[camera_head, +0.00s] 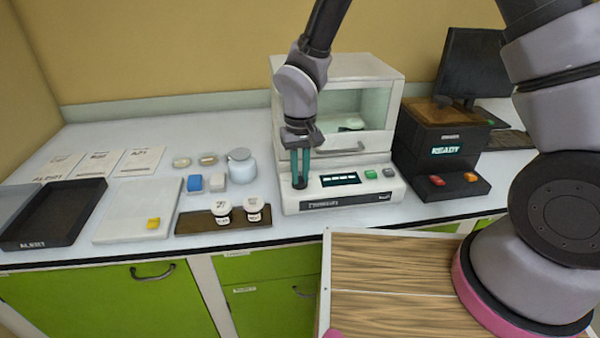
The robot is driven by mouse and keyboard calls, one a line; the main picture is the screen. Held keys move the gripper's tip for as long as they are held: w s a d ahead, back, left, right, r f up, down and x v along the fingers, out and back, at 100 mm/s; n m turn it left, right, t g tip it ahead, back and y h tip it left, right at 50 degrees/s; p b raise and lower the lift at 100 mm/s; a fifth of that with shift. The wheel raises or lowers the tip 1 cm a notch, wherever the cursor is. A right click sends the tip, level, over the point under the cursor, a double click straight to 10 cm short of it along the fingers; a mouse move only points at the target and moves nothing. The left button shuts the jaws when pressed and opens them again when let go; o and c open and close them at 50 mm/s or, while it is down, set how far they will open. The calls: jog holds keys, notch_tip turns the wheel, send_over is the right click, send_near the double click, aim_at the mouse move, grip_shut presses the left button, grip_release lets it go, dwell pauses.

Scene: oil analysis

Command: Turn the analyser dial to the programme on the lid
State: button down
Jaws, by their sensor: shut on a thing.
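My gripper (300,180) points down at the left part of the white analyser's front panel. Its teal fingers are shut on a small dark round piece, which appears to be the dial (300,185). The fingers hide most of it, so its pointer and setting cannot be read. The white analyser (335,75) has a glass-fronted chamber and a lit display (340,180). Two jars with white lids, the left jar (222,209) and the right jar (254,207), stand on a dark wooden rack. Dark marks show on both lids, too small to read surely.
A black machine (445,150) reading READY stands right of the analyser.

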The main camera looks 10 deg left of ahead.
aim_at(301, 177)
jog(key=n, duration=0.5)
jog(key=shift+w+d+n, duration=0.1)
jog(key=shift+w+n, duration=0.05)
jog(key=shift+n, duration=2.25)
jog(key=c, duration=0.8)
grip_release()
jog(key=shift+c, duration=0.2)
jog(key=shift+r, duration=0.1)
notch_tip(301, 177, up, 11)
jog(key=shift+f, duration=0.2)
